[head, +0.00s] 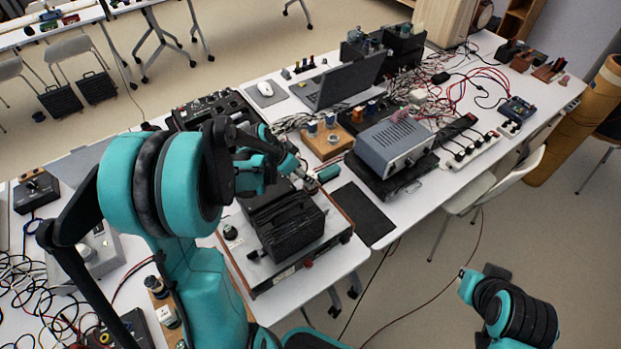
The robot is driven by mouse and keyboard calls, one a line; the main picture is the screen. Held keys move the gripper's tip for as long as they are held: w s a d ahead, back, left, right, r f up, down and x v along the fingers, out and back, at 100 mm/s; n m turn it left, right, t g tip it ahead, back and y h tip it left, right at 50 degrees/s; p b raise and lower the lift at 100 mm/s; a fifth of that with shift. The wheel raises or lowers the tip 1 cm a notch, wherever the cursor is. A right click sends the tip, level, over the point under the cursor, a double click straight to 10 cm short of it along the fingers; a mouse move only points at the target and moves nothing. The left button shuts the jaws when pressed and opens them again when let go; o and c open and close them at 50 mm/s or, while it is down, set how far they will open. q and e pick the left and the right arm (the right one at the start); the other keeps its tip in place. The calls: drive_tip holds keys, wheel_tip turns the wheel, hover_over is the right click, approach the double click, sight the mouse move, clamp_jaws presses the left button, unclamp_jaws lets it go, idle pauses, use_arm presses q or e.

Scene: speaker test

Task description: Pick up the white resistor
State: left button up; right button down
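I cannot pick out the white resistor with certainty. A small white block (167,317) sits on a wooden base at the lower left, partly beside my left arm, and I cannot tell if it is the resistor. My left gripper (312,182) is over the table, just above and behind a black finned unit (292,232). Its fingers are small and partly hidden, so I cannot tell whether they are open or hold anything. My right arm is at the lower right, over the floor off the table; its end (466,282) shows no clear fingers.
A grey metal instrument (395,145), a wooden block with blue-topped parts (327,138) and an open laptop (340,82) stand beyond my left gripper. Red and black cables cover the far table. A dark mat (362,214) lies clear at the near edge.

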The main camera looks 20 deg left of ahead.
use_arm(q)
drive_tip(key=shift+m, duration=0.4)
drive_tip(key=x, duration=0.3)
drive_tip(key=a+b+x, duration=0.1)
drive_tip(key=x, duration=0.2)
drive_tip(key=b+x, duration=0.1)
drive_tip(key=x, duration=0.2)
drive_tip(key=shift+w+a+f, duration=0.15)
drive_tip(key=shift+a+f, duration=0.2)
drive_tip(key=shift+w+f, duration=0.1)
drive_tip(key=shift+f, duration=0.05)
drive_tip(key=shift+c, duration=0.3)
clamp_jaws()
